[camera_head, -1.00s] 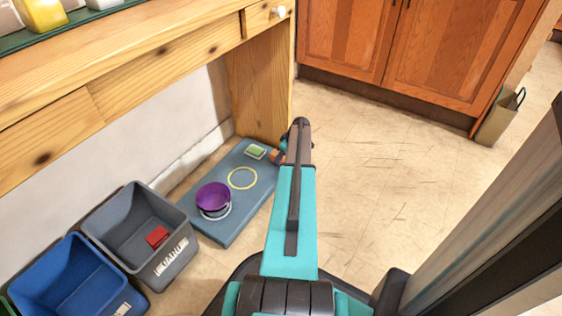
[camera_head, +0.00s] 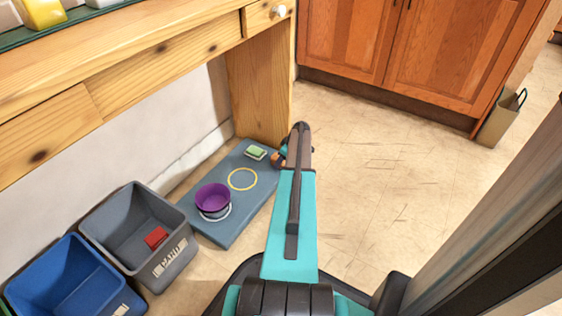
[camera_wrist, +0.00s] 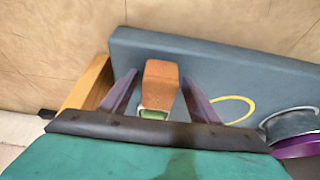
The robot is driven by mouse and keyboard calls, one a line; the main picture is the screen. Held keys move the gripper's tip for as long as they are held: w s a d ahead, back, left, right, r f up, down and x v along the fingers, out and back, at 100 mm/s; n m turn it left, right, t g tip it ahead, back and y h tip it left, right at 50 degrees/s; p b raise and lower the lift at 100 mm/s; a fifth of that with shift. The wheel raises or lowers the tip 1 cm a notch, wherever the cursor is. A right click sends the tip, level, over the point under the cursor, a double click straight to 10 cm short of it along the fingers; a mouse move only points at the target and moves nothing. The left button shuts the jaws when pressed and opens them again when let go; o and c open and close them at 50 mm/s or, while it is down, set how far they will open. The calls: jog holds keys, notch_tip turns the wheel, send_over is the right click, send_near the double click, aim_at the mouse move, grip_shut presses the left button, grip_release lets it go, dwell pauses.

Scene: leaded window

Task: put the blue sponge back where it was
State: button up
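I cannot make out a blue sponge in either view. My gripper (camera_wrist: 160,92) is low over the blue-grey mat (camera_head: 232,222), near its right edge. An orange-brown block (camera_wrist: 161,78) sits between my two fingertips and appears gripped; a bit of orange (camera_head: 278,159) also shows beside my arm in the head view. A green sponge (camera_head: 256,152) lies in a pale dish on the mat's far end. Part of it shows just below the block in the wrist view (camera_wrist: 154,114). My arm hides most of the gripper in the head view.
On the mat are a yellow ring outline (camera_head: 242,179) and a purple bowl (camera_head: 212,196). A grey bin labelled CARD (camera_head: 118,214), holding a red block (camera_head: 156,237), and a blue bin (camera_head: 62,272) stand left. A wooden table leg (camera_head: 262,95) rises behind the mat.

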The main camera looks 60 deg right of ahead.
jog(key=p+v, duration=0.5)
jog(key=v, duration=0.7)
jog(key=shift+r, duration=0.2)
dwell(0.8)
